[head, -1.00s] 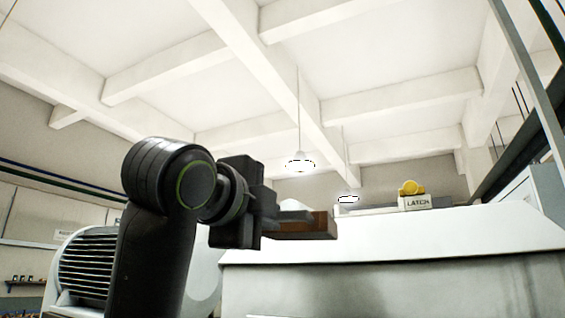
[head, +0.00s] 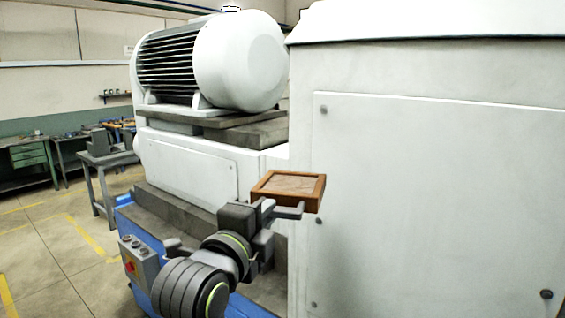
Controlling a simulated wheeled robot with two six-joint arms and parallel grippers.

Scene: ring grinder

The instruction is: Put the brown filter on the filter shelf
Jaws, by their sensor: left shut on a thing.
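The brown filter (head: 292,184), a square brown frame with a paler greyish panel inside, is in the middle of the head view. My left gripper (head: 285,209) is shut on its near edge and holds it up, roughly level, in front of the white machine. My right gripper is not in view. No filter shelf can be made out in this view.
A large white machine housing (head: 430,180) with a bolted panel fills the right side. A white ribbed motor (head: 240,62) sits on a plinth behind. A control box (head: 139,262) with a red button stands lower left. Workbenches (head: 30,152) and open floor lie at left.

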